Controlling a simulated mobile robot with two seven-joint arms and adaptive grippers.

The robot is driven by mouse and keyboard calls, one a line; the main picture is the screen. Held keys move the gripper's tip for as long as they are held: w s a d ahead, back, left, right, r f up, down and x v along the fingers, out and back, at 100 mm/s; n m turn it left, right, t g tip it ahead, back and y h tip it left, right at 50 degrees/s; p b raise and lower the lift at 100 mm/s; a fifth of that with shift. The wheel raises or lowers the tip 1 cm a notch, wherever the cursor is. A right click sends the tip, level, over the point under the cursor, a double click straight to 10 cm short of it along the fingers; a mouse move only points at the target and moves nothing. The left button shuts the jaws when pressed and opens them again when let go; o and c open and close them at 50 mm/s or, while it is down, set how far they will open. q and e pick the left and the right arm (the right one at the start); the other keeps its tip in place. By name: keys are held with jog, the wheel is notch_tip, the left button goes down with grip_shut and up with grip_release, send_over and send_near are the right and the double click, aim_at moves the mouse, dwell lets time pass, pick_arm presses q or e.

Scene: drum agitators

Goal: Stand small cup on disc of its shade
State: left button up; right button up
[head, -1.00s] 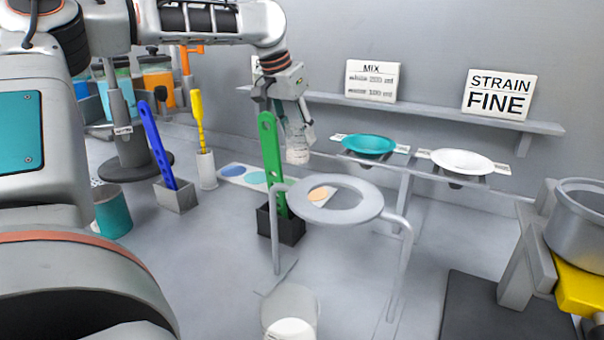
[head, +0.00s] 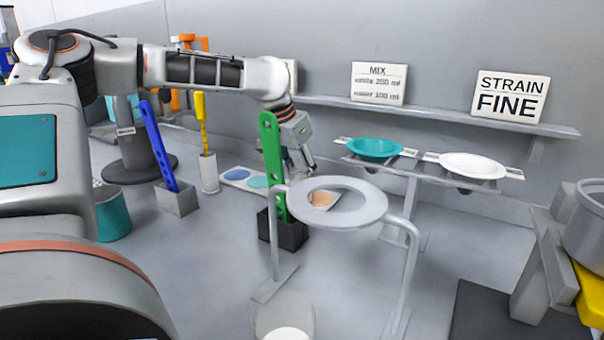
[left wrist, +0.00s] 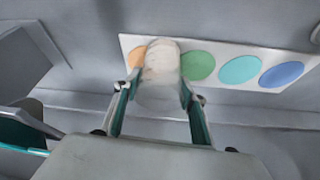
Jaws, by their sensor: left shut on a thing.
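My left gripper (head: 300,160) is shut on a small cup (left wrist: 162,62), clear-walled and pale, with whitish to peach colouring. In the left wrist view the gripper (left wrist: 160,88) holds it over the white strip (left wrist: 125,42), overlapping the edge of the orange disc (left wrist: 137,58) beside the green disc (left wrist: 198,66). The teal disc (left wrist: 240,70) and blue disc (left wrist: 282,74) lie farther right. I cannot tell whether the cup touches the strip. In the head view the orange disc (head: 320,198) shows through the ring; the cup is not clearly visible. My right gripper is not in view.
A grey ring stand (head: 372,210) and a green paddle (head: 271,150) in a black holder stand in front of the strip. A blue paddle (head: 158,145) and yellow tool (head: 201,125) stand left. Teal (head: 375,147) and white (head: 472,164) dishes sit right.

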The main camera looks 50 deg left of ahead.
pick_arm(q)
jog(key=shift+f, duration=0.1)
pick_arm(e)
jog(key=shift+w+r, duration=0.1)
pick_arm(q)
jog(key=o, duration=1.1)
jog(key=shift+o, duration=0.2)
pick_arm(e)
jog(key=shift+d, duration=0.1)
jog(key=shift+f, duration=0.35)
pick_arm(q)
jog(key=p+v, duration=0.3)
jog(key=v, duration=0.9)
jog(key=shift+p, duration=0.3)
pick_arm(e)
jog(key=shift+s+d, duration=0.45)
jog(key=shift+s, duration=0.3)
pick_arm(q)
jog(key=shift+w+a, duration=0.1)
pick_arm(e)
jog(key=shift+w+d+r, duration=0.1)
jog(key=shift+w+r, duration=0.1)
